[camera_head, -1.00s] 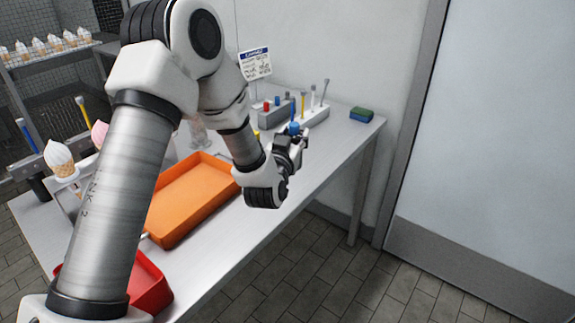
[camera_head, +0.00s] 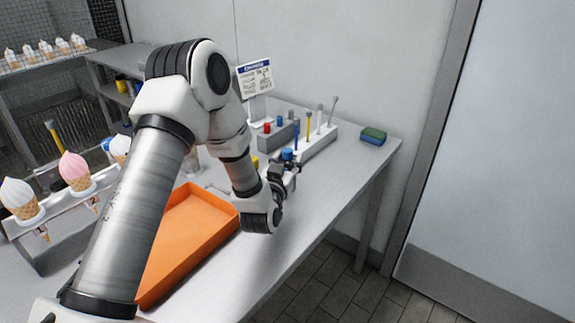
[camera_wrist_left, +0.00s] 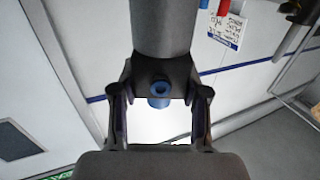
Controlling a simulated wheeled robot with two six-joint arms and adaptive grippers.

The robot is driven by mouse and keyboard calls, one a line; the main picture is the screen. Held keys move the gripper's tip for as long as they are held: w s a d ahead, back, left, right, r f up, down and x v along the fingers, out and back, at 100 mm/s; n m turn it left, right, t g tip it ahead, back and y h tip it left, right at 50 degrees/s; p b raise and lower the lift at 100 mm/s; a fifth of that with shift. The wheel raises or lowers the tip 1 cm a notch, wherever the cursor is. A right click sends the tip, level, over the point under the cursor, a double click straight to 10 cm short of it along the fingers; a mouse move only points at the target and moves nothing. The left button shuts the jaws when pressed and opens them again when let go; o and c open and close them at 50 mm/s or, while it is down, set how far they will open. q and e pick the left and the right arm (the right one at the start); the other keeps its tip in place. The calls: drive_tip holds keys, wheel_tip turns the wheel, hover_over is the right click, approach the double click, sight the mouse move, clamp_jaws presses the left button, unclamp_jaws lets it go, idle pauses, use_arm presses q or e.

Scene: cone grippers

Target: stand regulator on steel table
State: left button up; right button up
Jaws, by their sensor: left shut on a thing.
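My left gripper (camera_head: 286,169) comes in over the steel table (camera_head: 325,182), near the table's right side. It is shut on the regulator (camera_head: 288,154), a small dark grey piece with a blue knob that shows above the fingers. In the left wrist view the regulator's blue part (camera_wrist_left: 159,88) lies between the two fingers, with a wide grey cylinder beyond it. The regulator appears held above the tabletop; the exact gap is hard to tell. The arm hides part of the table. My right gripper is not in view.
An orange tray (camera_head: 185,240) lies left of the gripper. Behind it are holders with upright tools (camera_head: 318,140), a sign (camera_head: 254,78) and a green-blue sponge (camera_head: 373,136). Ice cream cones (camera_head: 76,172) stand in a rack at left. The table's right front strip is clear.

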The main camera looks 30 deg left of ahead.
use_arm(q)
drive_tip(key=shift+f, duration=0.4)
drive_tip(key=shift+s+r, duration=0.1)
drive_tip(key=shift+r, duration=0.05)
